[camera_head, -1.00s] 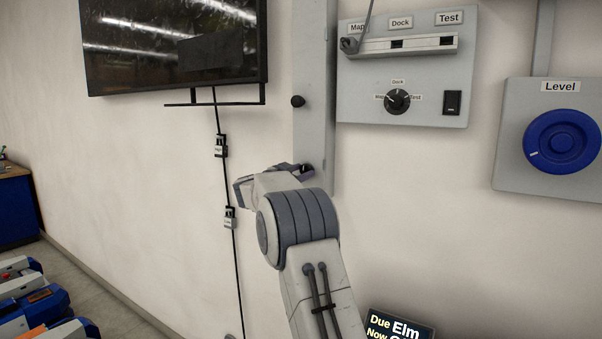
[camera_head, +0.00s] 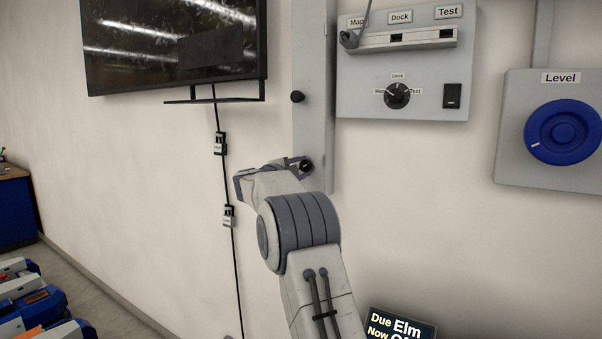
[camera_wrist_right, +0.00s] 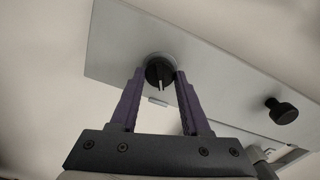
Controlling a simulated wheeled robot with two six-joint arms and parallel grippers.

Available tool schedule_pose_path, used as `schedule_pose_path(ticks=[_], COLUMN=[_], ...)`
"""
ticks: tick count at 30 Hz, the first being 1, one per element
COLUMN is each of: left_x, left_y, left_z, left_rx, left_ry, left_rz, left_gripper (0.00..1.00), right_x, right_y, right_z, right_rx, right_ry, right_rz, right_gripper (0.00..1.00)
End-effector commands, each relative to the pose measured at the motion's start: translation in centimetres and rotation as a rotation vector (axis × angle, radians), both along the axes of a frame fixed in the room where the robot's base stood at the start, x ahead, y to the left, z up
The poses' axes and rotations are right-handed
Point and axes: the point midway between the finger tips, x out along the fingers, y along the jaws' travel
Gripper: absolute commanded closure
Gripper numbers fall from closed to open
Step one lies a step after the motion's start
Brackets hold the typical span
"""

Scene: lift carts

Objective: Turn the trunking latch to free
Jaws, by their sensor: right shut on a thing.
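The trunking is a grey vertical channel (camera_head: 314,60) on the wall. Its lower black latch knob (camera_head: 306,165) sits near the bottom end, and it also shows in the right wrist view (camera_wrist_right: 158,70) with a pale line across its face. My right gripper (camera_wrist_right: 157,78) has its two purple fingers on either side of this knob, shut on it. In the head view my right gripper (camera_head: 291,166) is at the knob, partly hidden by my own wrist. A second black knob (camera_head: 297,97) is higher on the trunking, and shows at the right in the wrist view (camera_wrist_right: 283,111). My left gripper is not in view.
A grey panel (camera_head: 355,105) with a rotary switch and Map, Dock and Test labels is right of the trunking. A blue Level dial (camera_head: 562,132) is farther right. A screen (camera_head: 170,45) and a black cable with clips (camera_head: 220,143) are to the left.

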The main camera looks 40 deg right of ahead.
Motion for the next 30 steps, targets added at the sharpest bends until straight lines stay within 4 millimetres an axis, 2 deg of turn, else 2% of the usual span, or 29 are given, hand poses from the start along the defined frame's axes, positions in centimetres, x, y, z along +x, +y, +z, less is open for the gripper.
schedule_pose_path(ticks=[15, 30], left_x=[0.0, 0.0], left_y=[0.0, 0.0], left_z=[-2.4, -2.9], left_rx=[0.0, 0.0], left_ry=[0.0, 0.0], left_rz=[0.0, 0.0], left_gripper=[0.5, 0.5], right_x=[-0.1, -0.1], right_y=[-0.1, -0.1], right_z=[-0.4, -0.4], right_rx=[0.157, 0.203], right_ry=[-0.371, -0.481], right_rz=[-0.006, -0.007], right_gripper=[1.0, 1.0])
